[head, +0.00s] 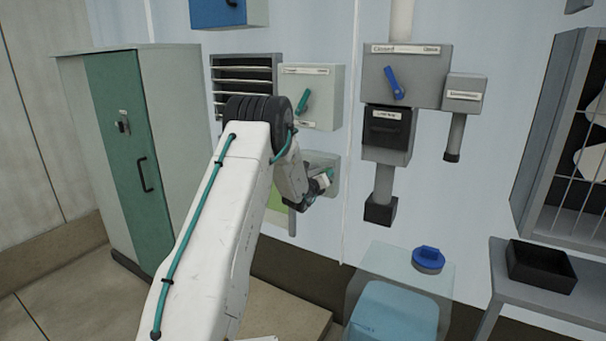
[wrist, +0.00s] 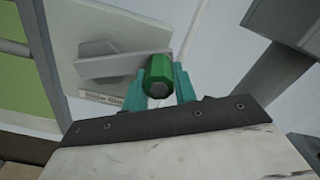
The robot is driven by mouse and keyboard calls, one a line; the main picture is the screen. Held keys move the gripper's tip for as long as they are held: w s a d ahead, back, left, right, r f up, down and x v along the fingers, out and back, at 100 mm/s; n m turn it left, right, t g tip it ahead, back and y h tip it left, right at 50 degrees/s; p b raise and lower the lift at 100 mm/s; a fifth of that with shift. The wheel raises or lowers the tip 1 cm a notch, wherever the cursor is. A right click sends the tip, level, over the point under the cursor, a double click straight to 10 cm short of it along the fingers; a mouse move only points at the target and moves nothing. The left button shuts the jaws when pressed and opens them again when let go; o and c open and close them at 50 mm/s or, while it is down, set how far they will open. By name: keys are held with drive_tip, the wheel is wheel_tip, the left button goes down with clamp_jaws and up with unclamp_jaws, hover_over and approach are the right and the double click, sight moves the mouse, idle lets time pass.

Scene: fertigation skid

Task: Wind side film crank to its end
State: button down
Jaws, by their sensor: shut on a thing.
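The side film crank shows in the wrist view as a grey arm (wrist: 110,65) on a pale plate (wrist: 105,30), with a green knob (wrist: 158,75) at its end. A partly legible label lies along the plate's lower edge. My gripper (wrist: 160,88) has its teal fingers on both sides of the green knob, shut on it. In the head view my gripper (head: 322,183) is at the lower wall plate (head: 328,160), low on the wall. My arm and wrist hide most of the crank there.
Above is a grey box with a green lever (head: 302,102). To its right a box has a blue lever (head: 394,82), with a black-fronted unit (head: 387,128) below. A translucent tank with a blue cap (head: 428,258) stands low right. A green-doored cabinet (head: 130,150) is left.

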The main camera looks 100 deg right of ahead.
drive_tip(key=f, duration=0.3)
drive_tip(key=shift+s+a, duration=0.1)
drive_tip(key=shift+a, duration=0.15)
drive_tip(key=shift+w+d+f, duration=0.1)
drive_tip(key=shift+w+f, duration=0.05)
drive_tip(key=shift+w, duration=0.05)
idle(1.1)
drive_tip(key=c, duration=1.1)
unclamp_jaws()
drive_tip(key=shift+w+d, duration=0.1)
drive_tip(key=shift+w, duration=0.05)
drive_tip(key=shift+c, duration=0.2)
drive_tip(key=shift+s, duration=0.25)
drive_tip(key=shift+w, duration=0.1)
drive_tip(key=v, duration=0.8)
